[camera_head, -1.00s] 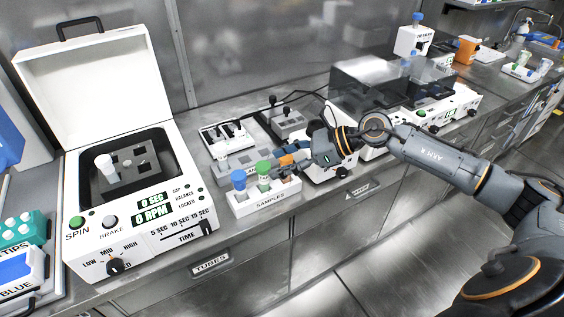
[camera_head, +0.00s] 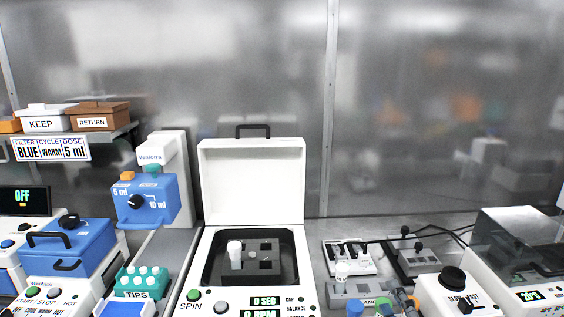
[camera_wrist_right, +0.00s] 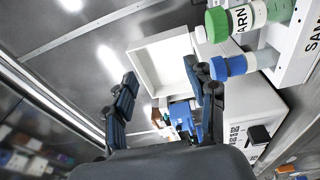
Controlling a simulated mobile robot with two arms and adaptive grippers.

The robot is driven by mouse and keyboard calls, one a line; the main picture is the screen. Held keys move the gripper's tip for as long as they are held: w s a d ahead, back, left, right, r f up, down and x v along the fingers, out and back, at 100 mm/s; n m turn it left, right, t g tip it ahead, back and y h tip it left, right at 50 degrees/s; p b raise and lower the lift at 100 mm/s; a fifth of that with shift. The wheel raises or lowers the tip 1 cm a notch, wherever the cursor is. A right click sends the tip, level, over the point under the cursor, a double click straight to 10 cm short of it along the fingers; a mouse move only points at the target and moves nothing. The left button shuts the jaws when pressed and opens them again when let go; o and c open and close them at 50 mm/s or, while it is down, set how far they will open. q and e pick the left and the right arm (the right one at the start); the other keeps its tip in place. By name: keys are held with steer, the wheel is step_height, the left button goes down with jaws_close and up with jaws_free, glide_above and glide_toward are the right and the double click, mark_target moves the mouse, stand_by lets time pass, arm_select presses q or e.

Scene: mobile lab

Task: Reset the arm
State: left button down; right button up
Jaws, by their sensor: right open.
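The blue-capped tube (camera_wrist_right: 230,66) and the green-capped tube (camera_wrist_right: 240,18) are in the sample rack (camera_wrist_right: 300,50), close to the right finger. Most of my right arm is hidden below the head view. My left gripper is in neither view.
The open centrifuge (camera_head: 252,170) holds a white-capped tube (camera_head: 235,250). A green tips rack (camera_head: 140,282) and a blue dispenser (camera_head: 145,200) stand to its left. A mixer (camera_head: 455,292) and a clear-lidded machine (camera_head: 520,240) stand at the right. The back wall is bare.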

steer(key=s+d+f+m+g+h, duration=0.3)
steer(key=s+f+m+g+h, duration=0.3)
steer(key=s+f+m, duration=0.7)
steer(key=s+a+f+m+g+y, duration=0.25)
steer(key=s+f+g, duration=0.2)
steer(key=s, duration=0.25)
steer(key=s+a+f+m+g+y, duration=0.1)
steer(key=s+a+f+m+g, duration=0.2)
steer(key=s+g, duration=0.3)
step_height(320, 180, down, 25)
steer(key=s, duration=0.2)
steer(key=s+d+f, duration=0.1)
steer(key=s+f, duration=0.7)
steer(key=f, duration=0.1)
steer(key=s+d+f+n, duration=0.1)
steer(key=s+d+f, duration=0.1)
steer(key=s+f, duration=0.6)
steer(key=shift+s+d+f+g+h, duration=0.25)
steer(key=shift+s+f+g+h, duration=0.15)
steer(key=shift+s, duration=0.2)
